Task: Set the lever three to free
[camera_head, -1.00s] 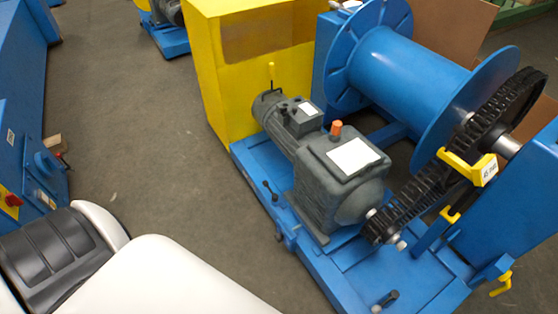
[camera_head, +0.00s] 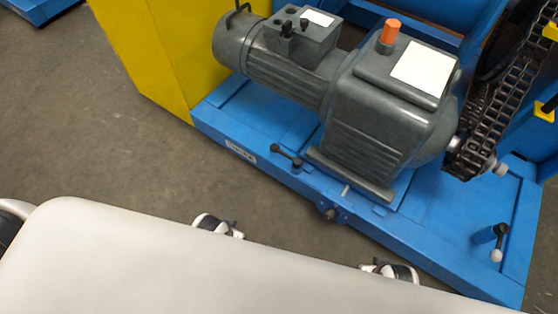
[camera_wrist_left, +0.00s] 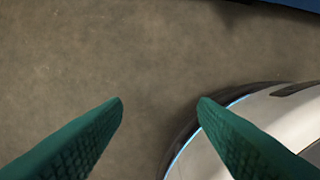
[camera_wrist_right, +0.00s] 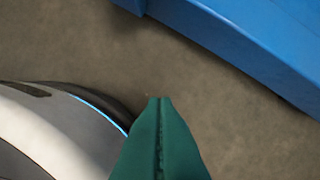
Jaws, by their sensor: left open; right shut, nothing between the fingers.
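A small dark lever (camera_head: 287,157) with black knobs sits on the front edge of the blue base frame, left of the gearbox foot. A second small lever (camera_head: 498,240) with a black upper end and a whitish lower knob stands at the base's right end. I cannot read a number on either, so which one is lever three is unclear. My left gripper (camera_wrist_left: 160,104) is open and empty over bare floor. My right gripper (camera_wrist_right: 160,99) is shut and empty over floor, with the blue frame (camera_wrist_right: 230,40) beyond it. Neither gripper's fingers show in the head view.
The grey motor and gearbox (camera_head: 380,125) with an orange cap (camera_head: 390,31) stand on the blue base (camera_head: 400,235). A black chain (camera_head: 490,125) runs at their right. A yellow cabinet (camera_head: 160,60) stands behind left. Bare floor (camera_head: 90,130) lies at left.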

